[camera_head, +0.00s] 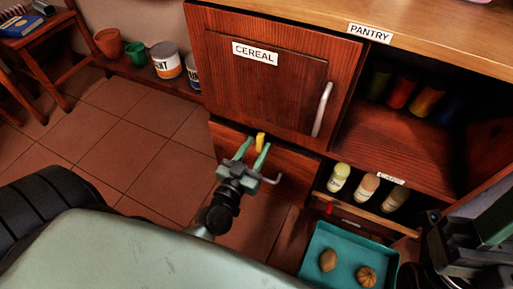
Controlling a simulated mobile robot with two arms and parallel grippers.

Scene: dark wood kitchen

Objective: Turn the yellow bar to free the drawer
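The small yellow bar (260,140) is on the cabinet front just below the CEREAL door, and it looks roughly upright. The wooden drawer front (293,168) lies below that door and is partly hidden by my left gripper. My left gripper (256,146) points at the bar with its two green fingers apart, one on each side of it. I cannot tell whether the fingers touch the bar. A grey curved handle (272,180) shows to the right of the gripper. My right gripper (492,222) is dark and cut off at the right edge, so its fingers are unclear.
The CEREAL door (262,75) is shut. To its right is an open PANTRY shelf (400,135) with jars. Below, a rack (375,217) holds several bottles, and a teal tray (318,240) holds two brown items. Tiled floor (115,140) is clear at left.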

